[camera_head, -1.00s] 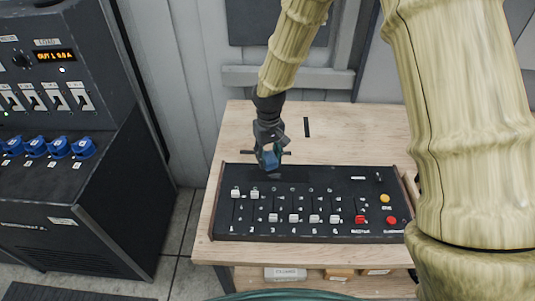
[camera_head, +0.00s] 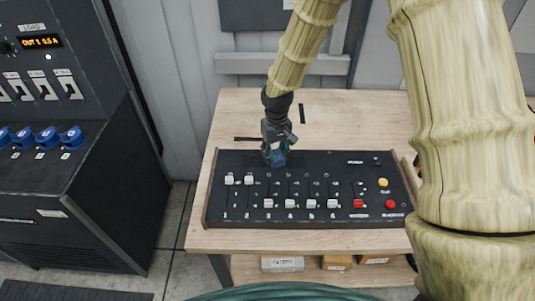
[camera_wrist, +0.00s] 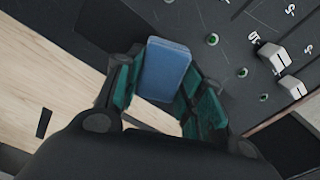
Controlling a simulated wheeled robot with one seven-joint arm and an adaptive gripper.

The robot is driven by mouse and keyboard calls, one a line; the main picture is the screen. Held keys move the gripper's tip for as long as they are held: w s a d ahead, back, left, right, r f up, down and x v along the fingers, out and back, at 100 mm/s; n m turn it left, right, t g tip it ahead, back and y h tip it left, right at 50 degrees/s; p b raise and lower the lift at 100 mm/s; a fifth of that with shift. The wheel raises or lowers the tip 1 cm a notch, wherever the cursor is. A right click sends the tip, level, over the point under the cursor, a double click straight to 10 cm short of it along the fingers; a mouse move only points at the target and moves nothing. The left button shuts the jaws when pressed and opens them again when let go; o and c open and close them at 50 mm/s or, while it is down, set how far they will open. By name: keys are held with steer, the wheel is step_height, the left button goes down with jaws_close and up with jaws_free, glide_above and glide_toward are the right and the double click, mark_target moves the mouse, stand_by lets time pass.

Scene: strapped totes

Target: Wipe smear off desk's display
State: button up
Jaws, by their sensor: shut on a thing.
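My gripper (camera_head: 276,160) is shut on a small blue block (camera_wrist: 163,70), which looks like a sponge or pad. The wrist view shows the block between green-padded fingers. The desk's black control panel (camera_head: 300,216) lies on a wooden desk, and my gripper is over its back left part. In the wrist view, a flat dark area (camera_wrist: 113,30) beside the block may be the display. I cannot make out a smear, and my gripper covers part of this area in the head view. Whether the block touches the surface is unclear.
White fader knobs (camera_head: 249,180) stand up from the panel near my gripper. Red and yellow buttons (camera_head: 383,182) are at its right. A dark cabinet with blue sockets (camera_head: 43,138) stands left. The wooden desk (camera_head: 350,115) behind the panel is mostly clear.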

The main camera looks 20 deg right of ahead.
mark_target(262, 160)
steer(key=shift+d+f+b, duration=0.15)
steer(key=shift+f+b, duration=0.1)
steer(key=shift+b, duration=0.1)
steer(key=a, duration=0.3)
steer(key=w+a+p, duration=0.1)
steer(key=shift+a+r, duration=0.2)
steer(key=shift+r, duration=0.05)
steer(key=shift+w+r+p, duration=0.1)
steer(key=shift+r+p, duration=0.15)
steer(key=shift+p, duration=0.15)
steer(key=r, duration=0.2)
steer(key=r+p, duration=0.1)
steer(key=shift+d+r+p, duration=0.2)
steer(key=shift+r+p, duration=0.1)
steer(key=shift+r, duration=0.1)
step_height(262, 160, up, 2)
steer(key=shift+r+p, duration=0.1)
steer(key=shift+p, duration=0.75)
steer(key=shift+r+p, duration=0.55)
steer(key=shift+r, duration=0.35)
steer(key=shift+a, duration=0.15)
